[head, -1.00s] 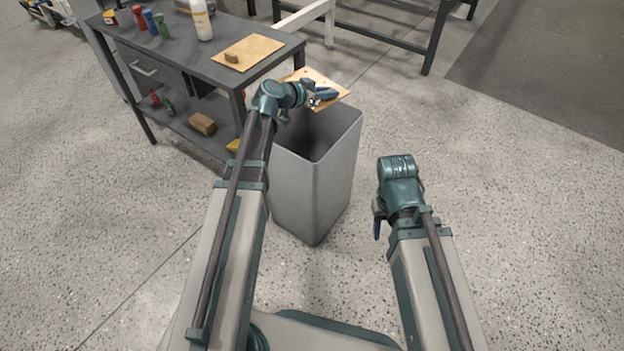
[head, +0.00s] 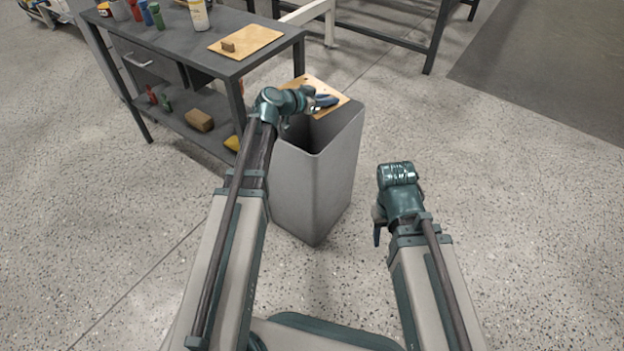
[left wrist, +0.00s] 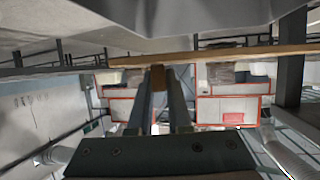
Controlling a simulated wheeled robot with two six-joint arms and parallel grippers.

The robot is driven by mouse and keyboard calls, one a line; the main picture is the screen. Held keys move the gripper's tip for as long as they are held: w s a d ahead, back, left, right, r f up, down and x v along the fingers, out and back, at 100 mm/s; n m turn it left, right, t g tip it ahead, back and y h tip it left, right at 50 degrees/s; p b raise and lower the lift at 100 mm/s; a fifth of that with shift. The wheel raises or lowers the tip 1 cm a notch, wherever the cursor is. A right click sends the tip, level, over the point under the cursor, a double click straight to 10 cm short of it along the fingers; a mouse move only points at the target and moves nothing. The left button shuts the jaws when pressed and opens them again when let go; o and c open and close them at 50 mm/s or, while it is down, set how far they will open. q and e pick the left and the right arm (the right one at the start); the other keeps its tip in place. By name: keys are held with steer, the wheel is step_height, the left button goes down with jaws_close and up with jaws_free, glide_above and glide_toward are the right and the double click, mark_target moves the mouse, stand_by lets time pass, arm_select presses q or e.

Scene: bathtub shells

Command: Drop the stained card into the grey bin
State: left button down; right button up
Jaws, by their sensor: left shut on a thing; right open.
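The stained card (head: 318,83), a flat tan sheet, is at the far side of the grey bin (head: 315,195), overlapping its back opening in the head view. My left gripper (head: 322,102) is shut on it. Whether the card touches the bin rim cannot be told, and the arm hides part of it. In the left wrist view the card (left wrist: 220,54) shows nearly edge-on at the fingertips (left wrist: 158,78). The bin stands upright, its opening dark. My right gripper (head: 378,226) is open and empty, right of the bin; its fingers are partly hidden.
A dark workbench (head: 185,40) stands at left, close to the bin. It bears a tan board (head: 262,48) with a small brown block (head: 228,46), a white bottle (head: 199,14) and several coloured containers. A brown block (head: 199,120) lies on its lower shelf. Floor at right is clear.

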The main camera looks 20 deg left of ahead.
arm_select(q)
steer(key=c, duration=0.8)
jaws_free()
steer(key=shift+o, duration=0.2)
steer(key=shift+s+r, duration=0.1)
steer(key=p+v, duration=0.5)
steer(key=v, duration=0.8)
steer(key=shift+s+a+r, duration=0.15)
steer(key=shift+s, duration=0.05)
